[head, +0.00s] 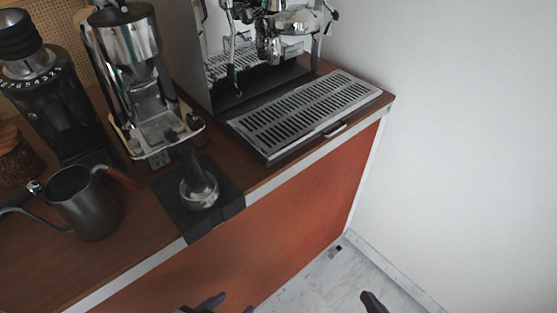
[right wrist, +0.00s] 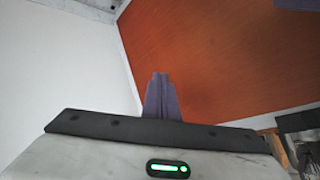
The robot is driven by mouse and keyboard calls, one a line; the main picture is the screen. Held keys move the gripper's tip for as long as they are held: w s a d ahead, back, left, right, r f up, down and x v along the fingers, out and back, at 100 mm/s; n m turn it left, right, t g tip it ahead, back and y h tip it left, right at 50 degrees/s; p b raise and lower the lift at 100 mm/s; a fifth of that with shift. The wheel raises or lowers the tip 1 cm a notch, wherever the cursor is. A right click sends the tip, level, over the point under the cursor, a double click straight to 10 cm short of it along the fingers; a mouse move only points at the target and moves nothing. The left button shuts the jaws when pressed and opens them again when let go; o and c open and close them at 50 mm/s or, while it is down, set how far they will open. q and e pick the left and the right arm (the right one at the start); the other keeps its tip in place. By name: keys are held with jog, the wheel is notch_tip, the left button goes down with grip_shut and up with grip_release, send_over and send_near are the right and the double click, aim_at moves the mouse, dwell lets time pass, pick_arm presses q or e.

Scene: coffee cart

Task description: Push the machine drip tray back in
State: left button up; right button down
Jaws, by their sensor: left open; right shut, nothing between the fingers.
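The drip tray (head: 300,110) is a dark tray with a slotted metal grate, pulled out from under the espresso machine (head: 275,30) towards the counter's front edge. A small handle (head: 336,130) sits on its front side. My left gripper (head: 228,307) is open and empty at the bottom edge of the head view, below the counter and away from the tray. My right gripper (head: 373,302) is low in front of the cabinet, also apart from the tray. In the right wrist view its fingers (right wrist: 160,92) are shut together with nothing between them.
A portafilter (head: 200,190) lies on a black mat (head: 228,196) left of the tray. A grinder (head: 130,50), another grinder (head: 55,95) and a dark kettle (head: 85,205) stand further left. A white wall (head: 470,130) closes off the right. The orange cabinet front (head: 300,220) drops below the counter.

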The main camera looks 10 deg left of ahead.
jog(key=w+a+r+m+t+y, duration=0.1)
jog(key=w+a+r+m+y, duration=0.3)
jog(key=r, duration=0.7)
jog(key=m+y, duration=0.2)
jog(key=y, duration=0.4)
send_near(279, 157)
jog(key=p+x, duration=0.2)
jog(key=x, duration=0.4)
jog(key=shift+w+a+r, duration=0.1)
jog(key=shift+w+a, duration=0.05)
jog(key=shift+w, duration=0.05)
